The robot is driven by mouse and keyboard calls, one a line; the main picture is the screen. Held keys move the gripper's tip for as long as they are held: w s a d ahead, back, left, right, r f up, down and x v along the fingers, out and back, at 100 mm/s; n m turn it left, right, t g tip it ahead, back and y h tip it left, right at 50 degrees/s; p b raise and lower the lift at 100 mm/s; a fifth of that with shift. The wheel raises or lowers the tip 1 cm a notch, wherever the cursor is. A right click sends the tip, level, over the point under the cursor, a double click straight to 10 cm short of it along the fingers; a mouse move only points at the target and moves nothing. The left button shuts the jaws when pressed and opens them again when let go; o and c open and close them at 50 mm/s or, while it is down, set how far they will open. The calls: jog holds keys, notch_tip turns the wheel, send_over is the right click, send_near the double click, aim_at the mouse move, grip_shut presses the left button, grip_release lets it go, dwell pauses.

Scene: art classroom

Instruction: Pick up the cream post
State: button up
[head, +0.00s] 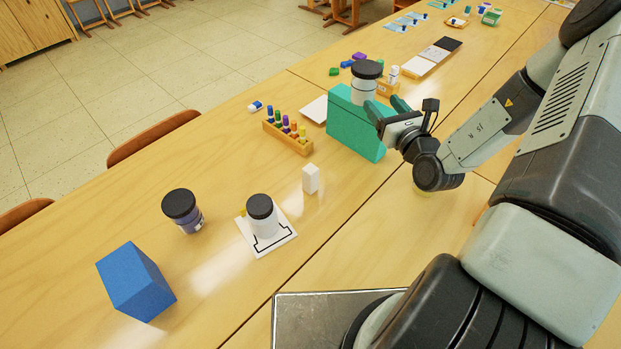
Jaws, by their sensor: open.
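The cream post (310,179) is a small, pale upright block standing alone on the wooden table, right of the white jar with a black lid. My gripper (386,107) is open, with teal fingers, beside the top of the teal block (350,132) and close to the black-lidded jar (363,90) that stands on it. I cannot tell whether a finger touches the block or the jar. The gripper is up and to the right of the post, well apart from it in the picture. Nothing hides the post.
Left of the post, a white jar (262,218) stands on a white marked card (280,243). Beyond are a purple jar (186,214) and a blue block (136,283). A wooden rack (288,138) of coloured pegs stands behind the post. The table right of the post is clear.

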notch_tip(320, 180, up, 4)
jog(key=s+a+n+g+y, duration=0.4)
jog(key=s+a+n+y, duration=0.15)
jog(key=s+a, duration=0.65)
jog(key=y, duration=0.1)
send_near(305, 170)
jog(key=shift+w+d+f+m, duration=0.25)
jog(key=shift+w+d+f, duration=0.05)
jog(key=shift+w+f, duration=0.45)
jog(key=shift+w+a+f, duration=0.15)
jog(key=shift+w+a, duration=0.05)
jog(key=shift+w, duration=0.05)
jog(key=x, duration=1)
jog(key=shift+s+a+f, duration=0.1)
jog(key=shift+f, duration=0.05)
jog(key=shift+c, duration=0.3)
jog(key=c, duration=1)
jog(key=shift+c, duration=0.2)
